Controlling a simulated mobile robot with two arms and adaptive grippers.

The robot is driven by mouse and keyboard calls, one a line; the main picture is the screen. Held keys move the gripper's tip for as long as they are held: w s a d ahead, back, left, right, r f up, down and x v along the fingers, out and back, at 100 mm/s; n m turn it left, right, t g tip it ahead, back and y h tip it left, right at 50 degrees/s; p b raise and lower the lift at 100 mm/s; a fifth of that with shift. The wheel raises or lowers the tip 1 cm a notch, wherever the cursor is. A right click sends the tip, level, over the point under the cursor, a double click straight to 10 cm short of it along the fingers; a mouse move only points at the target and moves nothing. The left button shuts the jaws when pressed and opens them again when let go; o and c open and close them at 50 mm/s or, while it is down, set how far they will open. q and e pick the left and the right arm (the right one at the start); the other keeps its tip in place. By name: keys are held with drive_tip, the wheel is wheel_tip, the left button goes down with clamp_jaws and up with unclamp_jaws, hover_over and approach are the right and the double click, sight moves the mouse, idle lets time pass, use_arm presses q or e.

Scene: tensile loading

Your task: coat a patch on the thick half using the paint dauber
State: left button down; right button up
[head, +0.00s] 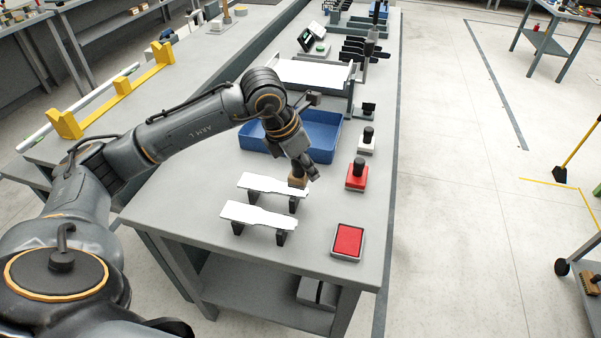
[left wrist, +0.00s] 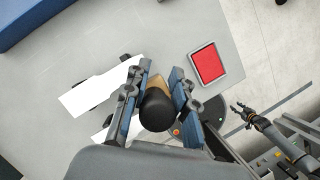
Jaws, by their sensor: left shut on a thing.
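My left gripper (head: 302,174) is shut on the paint dauber (head: 297,182), which has a tan block and a dark knob (left wrist: 157,108). The dauber is at the right end of the far specimen; I cannot tell whether it touches. My right gripper (left wrist: 241,108) is off to the right, its fingers apart and empty.
A red pad (head: 348,240) in a grey tray lies at the table's right front. A red block with a black handle (head: 357,174) and a white one (head: 366,142) stand behind it. A blue bin (head: 325,130) stands behind my left gripper. Bare tabletop lies front left.

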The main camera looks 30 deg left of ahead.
use_arm(q)
drive_tip(key=d+f+h+p, duration=0.35)
drive_tip(key=d+p, duration=0.35)
drive_tip(key=d, duration=0.5)
drive_tip(key=shift+n+g, duration=0.4)
drive_tip(key=shift+d+f+b, duration=0.15)
drive_tip(key=shift+f+b, duration=0.8)
drive_tip(key=shift+f, duration=0.55)
drive_tip(key=shift+d+f+b, duration=0.15)
drive_tip(key=shift+f+b, duration=0.75)
drive_tip(key=shift+f, duration=0.6)
drive_tip(key=shift+s+f+b, duration=0.15)
drive_tip(key=shift+f+b, duration=0.4)
drive_tip(key=shift+r, duration=0.1)
wheel_tip(320, 180, up, 7)
drive_tip(key=p, duration=0.4)
